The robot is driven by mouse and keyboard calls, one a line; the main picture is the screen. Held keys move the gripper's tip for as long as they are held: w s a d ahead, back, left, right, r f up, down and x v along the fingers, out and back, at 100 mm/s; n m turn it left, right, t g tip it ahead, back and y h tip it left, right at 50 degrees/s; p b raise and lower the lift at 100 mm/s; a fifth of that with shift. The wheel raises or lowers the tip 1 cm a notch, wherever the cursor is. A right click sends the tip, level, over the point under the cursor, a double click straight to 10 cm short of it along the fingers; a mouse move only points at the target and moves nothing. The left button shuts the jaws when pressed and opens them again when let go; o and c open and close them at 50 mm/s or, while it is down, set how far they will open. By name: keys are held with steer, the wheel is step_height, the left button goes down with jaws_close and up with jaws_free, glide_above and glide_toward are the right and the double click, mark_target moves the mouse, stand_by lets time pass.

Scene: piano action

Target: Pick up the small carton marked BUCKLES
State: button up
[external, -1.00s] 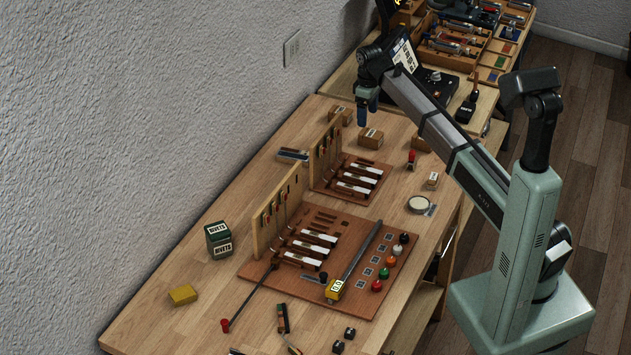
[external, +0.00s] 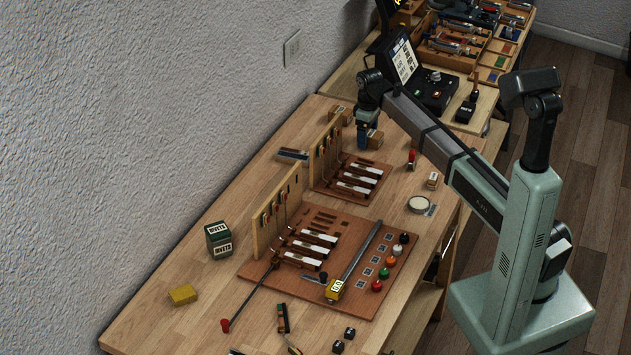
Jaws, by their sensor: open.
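Small brown cartons with white labels stand on the far part of the bench; the print is too small to read, so I cannot tell which says BUCKLES. One carton (external: 375,140) is right at my gripper (external: 362,146), which hangs fingers down and partly covers it. Another carton (external: 340,112) stands farther back to the left. My gripper is open; whether its fingers straddle the nearer carton or are only in front of it cannot be told.
Upright wooden panels with keys stand on a small board (external: 343,191) and a larger board (external: 350,297) nearer the camera. A red-topped item (external: 411,160), a round dish (external: 419,204) and a small pale box (external: 433,180) lie to the right. A green RIVETS box (external: 218,240) stands at left.

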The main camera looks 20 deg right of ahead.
steer(key=c, duration=1.1)
steer(key=shift+o, duration=0.2)
steer(key=shift+r, duration=0.1)
